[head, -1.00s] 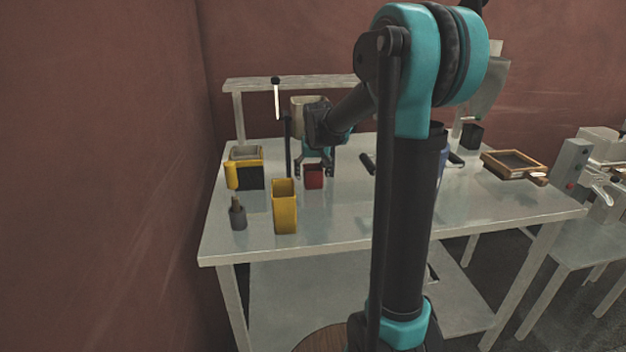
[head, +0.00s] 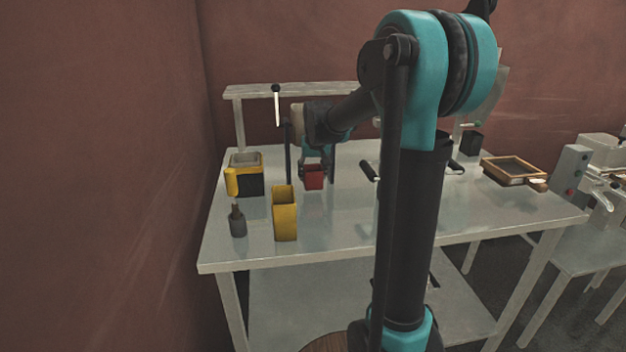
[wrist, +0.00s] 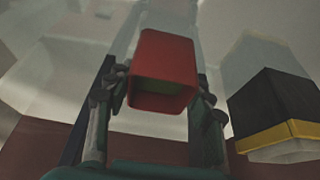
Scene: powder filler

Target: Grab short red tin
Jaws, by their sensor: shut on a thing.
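The short red tin (head: 314,177) is a small open-topped square tin at the middle-left of the table in the head view. It fills the upper middle of the wrist view (wrist: 164,62), with its open mouth towards the camera. My gripper (head: 314,170) is shut on it, with a finger on each side in the wrist view (wrist: 160,95). I cannot tell for sure whether the tin's base touches the table.
A tall yellow tin (head: 285,215) stands in front and to the left. A black-and-yellow container (head: 247,178) and a small dark bottle (head: 238,222) are further left. A wooden-framed tray (head: 514,168) lies at the right. The table's front middle (head: 335,225) is clear.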

